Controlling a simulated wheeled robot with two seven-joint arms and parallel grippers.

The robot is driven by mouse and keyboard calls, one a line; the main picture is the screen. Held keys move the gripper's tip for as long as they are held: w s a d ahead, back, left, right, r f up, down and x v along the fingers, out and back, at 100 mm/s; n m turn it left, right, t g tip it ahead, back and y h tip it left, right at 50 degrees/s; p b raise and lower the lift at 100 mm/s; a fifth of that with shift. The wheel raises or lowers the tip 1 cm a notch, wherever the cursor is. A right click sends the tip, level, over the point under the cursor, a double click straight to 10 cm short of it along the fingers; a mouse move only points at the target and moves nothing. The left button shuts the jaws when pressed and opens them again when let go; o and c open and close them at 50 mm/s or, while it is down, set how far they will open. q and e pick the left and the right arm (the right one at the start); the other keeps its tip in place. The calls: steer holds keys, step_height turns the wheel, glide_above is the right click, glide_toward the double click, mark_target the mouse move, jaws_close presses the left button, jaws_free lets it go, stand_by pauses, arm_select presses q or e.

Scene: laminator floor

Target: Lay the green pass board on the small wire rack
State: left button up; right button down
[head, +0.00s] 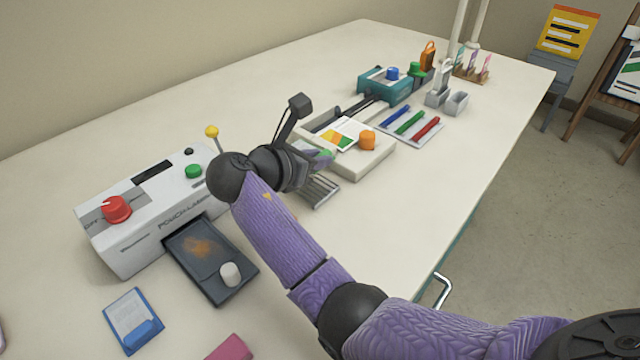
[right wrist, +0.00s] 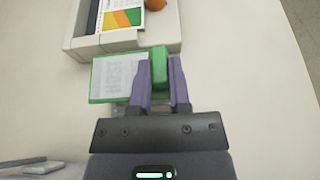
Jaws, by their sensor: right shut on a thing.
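My right gripper (head: 318,160) is shut on the green block-shaped grip of the green pass board. In the right wrist view the board (right wrist: 112,80) shows its white printed face and green border, to the left of the fingers (right wrist: 160,68). In the head view only a little green of the board (head: 326,154) shows; the rest is hidden behind my gripper. The small wire rack (head: 322,194) stands on the table just below my right gripper in the head view, partly hidden by it. I cannot tell whether the board touches the rack. My left gripper is not in view.
A cream trimmer-like tray (head: 370,164) with a coloured card and orange knob lies just beyond the gripper. The white pouch laminator (head: 140,230) stands left, its dark tray (head: 205,262) in front. A pen tray (head: 410,125) lies farther back. The table's right front is clear.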

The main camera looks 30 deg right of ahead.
mark_target(316, 195)
step_height(316, 195, down, 5)
steer(key=shift+f+b, duration=0.15)
steer(key=shift+b, duration=1.05)
steer(key=shift+r, duration=0.2)
steer(key=shift+f+p, duration=0.2)
steer(key=shift+p, duration=0.15)
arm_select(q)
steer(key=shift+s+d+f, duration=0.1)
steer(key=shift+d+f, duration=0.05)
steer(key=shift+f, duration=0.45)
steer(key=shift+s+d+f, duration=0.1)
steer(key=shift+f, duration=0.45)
arm_select(e)
steer(key=shift+f, duration=0.35)
